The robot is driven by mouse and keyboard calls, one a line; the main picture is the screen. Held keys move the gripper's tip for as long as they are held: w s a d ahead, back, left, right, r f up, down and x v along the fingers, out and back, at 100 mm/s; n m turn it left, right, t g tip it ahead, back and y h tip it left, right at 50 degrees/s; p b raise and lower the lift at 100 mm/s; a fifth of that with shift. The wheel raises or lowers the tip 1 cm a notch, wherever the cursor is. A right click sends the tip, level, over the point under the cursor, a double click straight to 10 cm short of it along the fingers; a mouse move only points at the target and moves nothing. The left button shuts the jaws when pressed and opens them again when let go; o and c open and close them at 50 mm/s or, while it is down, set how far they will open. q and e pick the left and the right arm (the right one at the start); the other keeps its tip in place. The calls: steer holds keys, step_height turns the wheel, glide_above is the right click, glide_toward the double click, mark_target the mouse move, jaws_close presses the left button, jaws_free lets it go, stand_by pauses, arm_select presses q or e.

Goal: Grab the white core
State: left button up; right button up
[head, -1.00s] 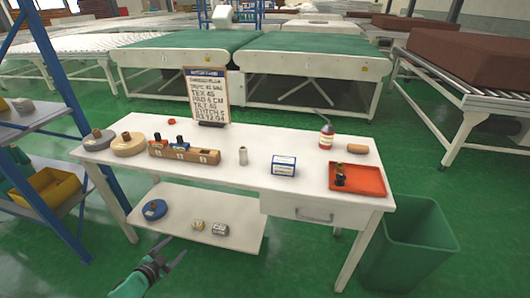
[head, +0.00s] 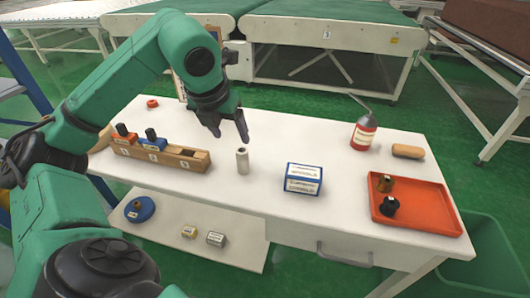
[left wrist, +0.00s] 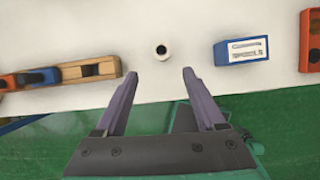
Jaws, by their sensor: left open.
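The white core (head: 242,161) is a small pale upright cylinder with a dark hole in its top, standing on the white table (head: 330,211). My left gripper (head: 230,131) is open and empty, above and just behind the core in the head view. In the left wrist view the core (left wrist: 161,51) appears just beyond the fingertips, centred between the two fingers of the open gripper (left wrist: 160,75). It is apart from both fingers. My right gripper is not in view.
A wooden block (head: 185,157) with numbered slots stands left of the core. A blue-and-white box (head: 303,179) stands to its right. Farther right are a red oil can (head: 364,132), a brown roll (head: 408,151) and an orange tray (head: 415,213) with small items. The table between core and box is clear.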

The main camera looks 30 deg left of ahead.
mark_target(243, 159)
arm_select(q)
steer(key=x, duration=0.2)
steer(key=b+x, duration=0.1)
steer(key=x, duration=0.2)
steer(key=b+x, duration=0.1)
steer(key=x, duration=0.1)
steer(key=shift+s+d+f, duration=0.2)
steer(key=shift+f, duration=0.2)
steer(key=x, duration=0.6)
steer(key=shift+w+r, duration=0.15)
steer(key=shift+w, duration=0.2)
steer(key=shift+s, duration=0.1)
jaws_close()
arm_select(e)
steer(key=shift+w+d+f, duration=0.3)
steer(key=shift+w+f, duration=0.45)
